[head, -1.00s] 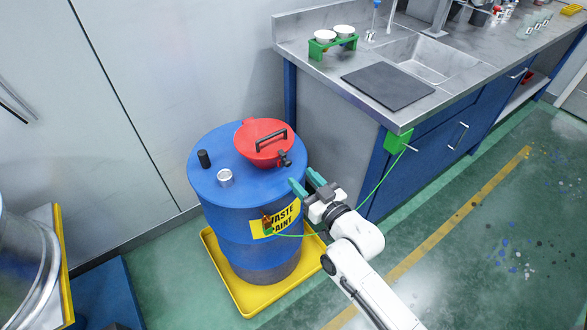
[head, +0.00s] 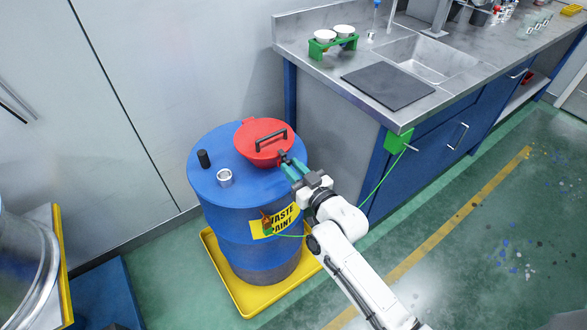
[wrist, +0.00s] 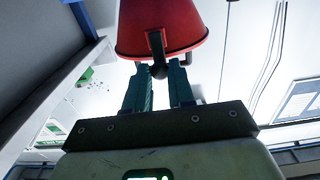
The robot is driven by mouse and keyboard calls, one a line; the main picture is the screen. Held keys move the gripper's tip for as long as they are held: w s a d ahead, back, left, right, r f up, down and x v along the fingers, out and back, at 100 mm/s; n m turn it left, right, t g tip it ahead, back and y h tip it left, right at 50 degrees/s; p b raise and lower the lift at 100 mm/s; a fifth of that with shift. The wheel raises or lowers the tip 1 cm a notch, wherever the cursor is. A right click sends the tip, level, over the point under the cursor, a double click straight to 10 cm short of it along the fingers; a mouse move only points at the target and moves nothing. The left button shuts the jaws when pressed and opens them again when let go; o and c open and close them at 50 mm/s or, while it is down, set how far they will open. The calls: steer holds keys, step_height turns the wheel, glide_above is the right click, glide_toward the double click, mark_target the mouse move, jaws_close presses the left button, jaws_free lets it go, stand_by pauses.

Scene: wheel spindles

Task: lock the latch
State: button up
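The red funnel lid (head: 254,151) sits closed on top of the blue drum (head: 225,204), with a black handle (head: 271,140) across it. The small black latch (head: 283,158) is on the lid's right front edge; in the wrist view it hangs as a dark bar with a round knob (wrist: 158,71) below the red rim. My gripper (head: 291,168) is at the latch, coming from the lower right. Its two teal fingers are apart, with the knob near and between their tips (wrist: 159,76). I cannot tell whether either finger touches it.
A black cap (head: 204,159) and a silver cap (head: 225,178) stand on the drum top. A green cable runs from the green box (head: 398,143) behind my arm to a clip on the drum. The blue bench (head: 390,180) stands close on the right.

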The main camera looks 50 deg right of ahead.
jaws_close()
steer(key=shift+r, duration=0.1)
steer(key=r+g+p, duration=0.1)
steer(key=p, duration=0.3)
steer(key=shift+w, duration=0.1)
steer(key=shift+w+g+y+p, duration=0.15)
steer(key=shift+g+y+p, duration=0.25)
steer(key=shift+p, duration=0.5)
steer(key=shift+f, duration=0.2)
steer(key=o, duration=0.5)
jaws_free()
steer(key=shift+o, duration=0.2)
